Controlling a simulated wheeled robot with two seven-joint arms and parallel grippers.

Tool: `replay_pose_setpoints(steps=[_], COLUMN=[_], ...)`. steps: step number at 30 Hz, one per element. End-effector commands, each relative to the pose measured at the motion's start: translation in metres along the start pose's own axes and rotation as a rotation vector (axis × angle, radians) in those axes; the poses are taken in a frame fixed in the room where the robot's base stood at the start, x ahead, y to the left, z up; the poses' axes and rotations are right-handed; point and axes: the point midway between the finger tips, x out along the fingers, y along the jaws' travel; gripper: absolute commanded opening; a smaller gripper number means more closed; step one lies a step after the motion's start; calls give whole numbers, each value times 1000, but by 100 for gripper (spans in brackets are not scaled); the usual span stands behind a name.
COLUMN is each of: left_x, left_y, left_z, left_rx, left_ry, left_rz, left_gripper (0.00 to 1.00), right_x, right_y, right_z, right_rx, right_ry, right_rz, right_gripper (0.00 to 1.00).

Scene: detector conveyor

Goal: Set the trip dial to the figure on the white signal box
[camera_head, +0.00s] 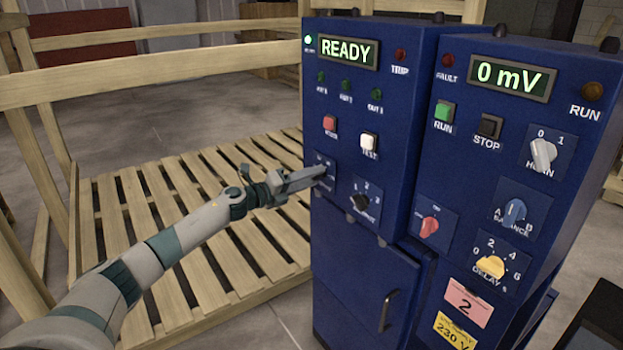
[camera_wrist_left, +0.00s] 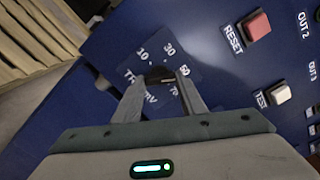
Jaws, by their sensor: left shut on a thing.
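The trip dial is at the lower left of the left blue cabinet, mostly hidden by my gripper in the head view. I cannot tell which figure the knob points to. No white signal box shows in either view. My right gripper is not in view.
The left blue cabinet (camera_head: 353,238) has a READY display (camera_head: 347,50), a red reset button (camera_head: 330,123), a white test button (camera_head: 369,141) and another black knob (camera_head: 360,201). The right cabinet shows 0 mV (camera_head: 511,76). A wooden pallet (camera_head: 140,205) and rails stand left.

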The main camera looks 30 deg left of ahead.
Motion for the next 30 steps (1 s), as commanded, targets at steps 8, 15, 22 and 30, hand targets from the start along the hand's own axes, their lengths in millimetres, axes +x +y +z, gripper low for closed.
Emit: replay_pose_setpoints(steps=[8,15,22,30], left_x=[0,-2,-15,-49], left_y=[1,1,3,4], left_z=[-1,-1,-1,-2], left_rx=[-2,-2,-2,-1], left_ry=[2,1,1,3], left_rz=[1,1,2,3], left_gripper=[56,56,56,56], right_x=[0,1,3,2], right_y=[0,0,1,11], right_z=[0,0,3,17], right_rx=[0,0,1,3], right_ry=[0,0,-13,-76], right_rz=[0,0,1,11], right_gripper=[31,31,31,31])
